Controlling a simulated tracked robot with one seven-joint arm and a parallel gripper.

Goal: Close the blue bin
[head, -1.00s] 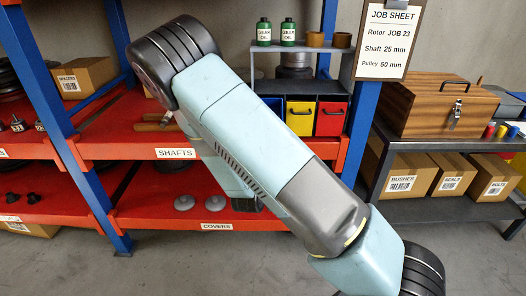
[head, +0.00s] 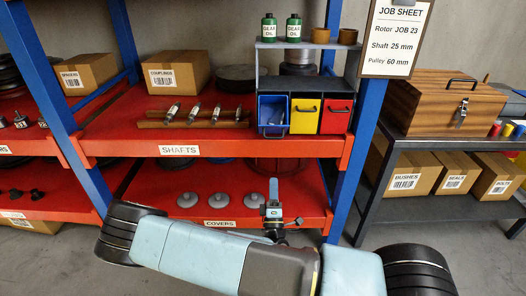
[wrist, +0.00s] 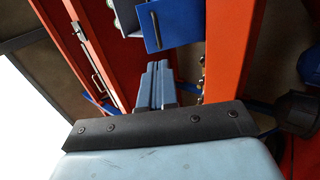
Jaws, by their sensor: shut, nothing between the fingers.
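The blue bin (head: 271,116) is at the left of a row of three bins on the upper red shelf. It stands out past its neighbours and its inside shows, so it is open. In the wrist view its blue front with a handle (wrist: 172,22) shows beyond my fingertips. My gripper (head: 273,184) is shut and empty. It points upward in front of the lower shelf, below the blue bin in the head view and apart from it. In the wrist view my closed fingers (wrist: 157,85) point toward the bin.
The yellow bin (head: 305,116) and red bin (head: 336,116) are closed beside it. Gear oil bottles (head: 269,28) stand above. Shafts (head: 196,112) lie left on the red shelf (head: 120,143); covers (head: 188,200) lie below. A blue post (head: 352,150) stands right.

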